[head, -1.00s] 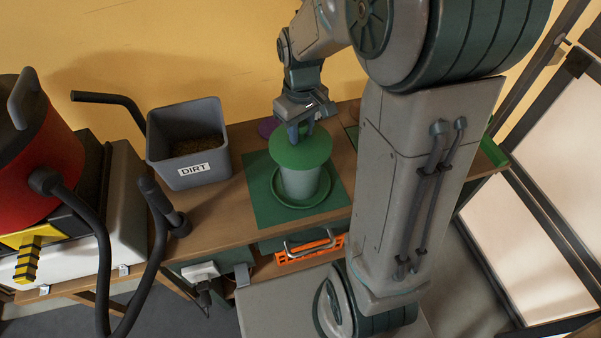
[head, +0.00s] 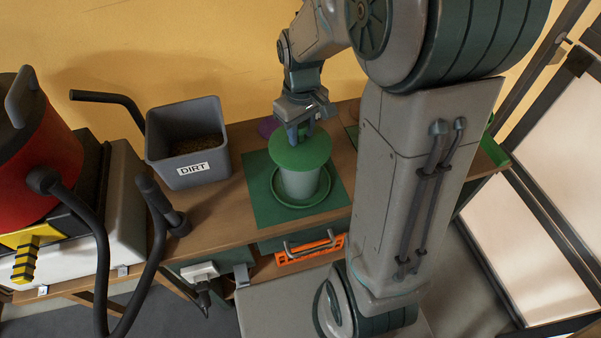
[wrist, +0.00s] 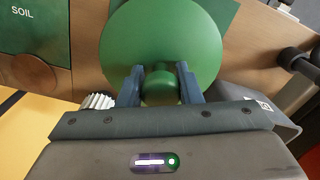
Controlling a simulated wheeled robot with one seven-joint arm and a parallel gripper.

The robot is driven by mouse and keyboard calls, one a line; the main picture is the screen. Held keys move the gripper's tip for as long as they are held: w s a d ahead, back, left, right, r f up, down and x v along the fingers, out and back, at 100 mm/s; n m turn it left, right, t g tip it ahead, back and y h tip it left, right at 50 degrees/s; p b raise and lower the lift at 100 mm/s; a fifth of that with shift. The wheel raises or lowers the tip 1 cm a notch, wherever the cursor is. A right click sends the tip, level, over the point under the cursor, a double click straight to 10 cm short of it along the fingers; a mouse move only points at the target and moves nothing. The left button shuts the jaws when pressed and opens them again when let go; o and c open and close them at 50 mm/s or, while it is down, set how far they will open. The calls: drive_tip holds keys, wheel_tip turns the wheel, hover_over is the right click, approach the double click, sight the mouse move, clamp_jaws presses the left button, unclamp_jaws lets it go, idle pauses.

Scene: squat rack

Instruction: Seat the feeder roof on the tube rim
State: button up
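The feeder roof (head: 299,156), a green disc with a knob (wrist: 161,88) on top, lies over the pale tube (head: 299,184). It looks roughly level and centred; it hides the tube rim, so I cannot see how closely they meet. The tube stands upright in a green round tray (head: 276,196). In the wrist view the roof (wrist: 160,35) fills the top middle. My gripper (wrist: 161,70) is above the roof, its blue fingers apart on either side of the knob. They look open, with little room beside the knob.
The tray sits on a dark green mat (head: 262,208) on the wooden bench (head: 225,222). A grey DIRT bin (head: 190,145) stands left of it. A purple object (head: 268,126) lies behind the roof. A red vacuum (head: 38,130) is at far left.

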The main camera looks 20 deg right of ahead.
drive_tip(key=o, duration=0.3)
wheel_tip(320, 180, up, 14)
drive_tip(key=shift+f, duration=0.1)
idle(0.4)
idle(0.6)
drive_tip(key=s+f+m+t, duration=0.1)
drive_tip(key=s+f, duration=0.1)
drive_tip(key=s, duration=0.2)
drive_tip(key=s+f+m+t, duration=0.1)
drive_tip(key=s+f+m, duration=0.1)
drive_tip(key=s, duration=0.3)
drive_tip(key=s+f+m+t, duration=0.1)
drive_tip(key=s+f, duration=0.1)
drive_tip(key=s, duration=0.3)
drive_tip(key=shift+s+a+m, duration=0.1)
drive_tip(key=shift+a+m, duration=0.05)
drive_tip(key=shift+m, duration=0.15)
idle(1.0)
